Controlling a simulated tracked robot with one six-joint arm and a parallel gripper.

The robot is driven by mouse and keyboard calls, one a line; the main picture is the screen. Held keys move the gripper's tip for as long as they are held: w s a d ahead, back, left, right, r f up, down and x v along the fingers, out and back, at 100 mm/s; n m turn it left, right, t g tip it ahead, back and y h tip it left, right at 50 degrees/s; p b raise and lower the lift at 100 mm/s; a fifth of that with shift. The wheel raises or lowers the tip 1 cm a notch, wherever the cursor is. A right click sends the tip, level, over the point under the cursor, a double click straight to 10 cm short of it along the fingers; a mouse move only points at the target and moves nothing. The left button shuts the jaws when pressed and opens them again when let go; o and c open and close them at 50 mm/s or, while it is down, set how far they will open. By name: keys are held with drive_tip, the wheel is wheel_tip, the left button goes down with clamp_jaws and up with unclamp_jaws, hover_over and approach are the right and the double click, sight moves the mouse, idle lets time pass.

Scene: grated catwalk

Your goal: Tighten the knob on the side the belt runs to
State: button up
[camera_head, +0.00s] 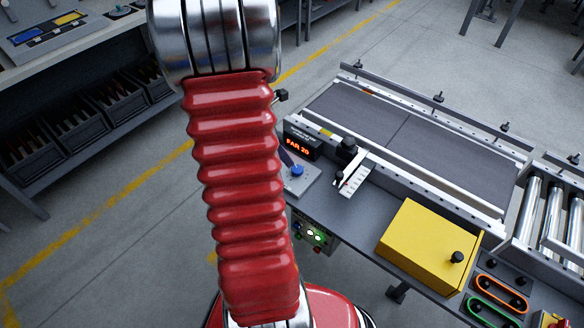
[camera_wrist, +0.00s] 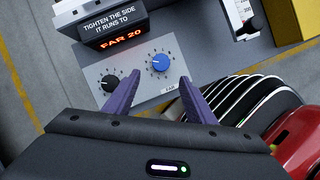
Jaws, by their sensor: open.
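In the wrist view a grey panel (camera_wrist: 135,88) carries a black knob (camera_wrist: 108,83) at left and a blue knob (camera_wrist: 158,62) at right, each with a white pointer and dial marks. A sign (camera_wrist: 112,22) above reads "TIGHTEN THE SIDE IT RUNS TO", over a display (camera_wrist: 122,38) reading "FAR 20". My gripper (camera_wrist: 161,78) is open and empty, its purple fingers either side of the blue knob's lower area; contact cannot be told. The dark belt (camera_head: 440,150) lies on the conveyor.
A yellow box (camera_head: 425,245) with a black knob stands on the near deck. A black knob with a white scale (camera_head: 356,182) sits beside the belt. Rollers (camera_head: 550,215) are at right, a bin bench (camera_head: 90,110) at left. Open floor lies between.

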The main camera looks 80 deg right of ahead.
sight(295, 169)
drive_tip(key=x, duration=0.9)
drive_tip(key=shift+f, duration=0.15)
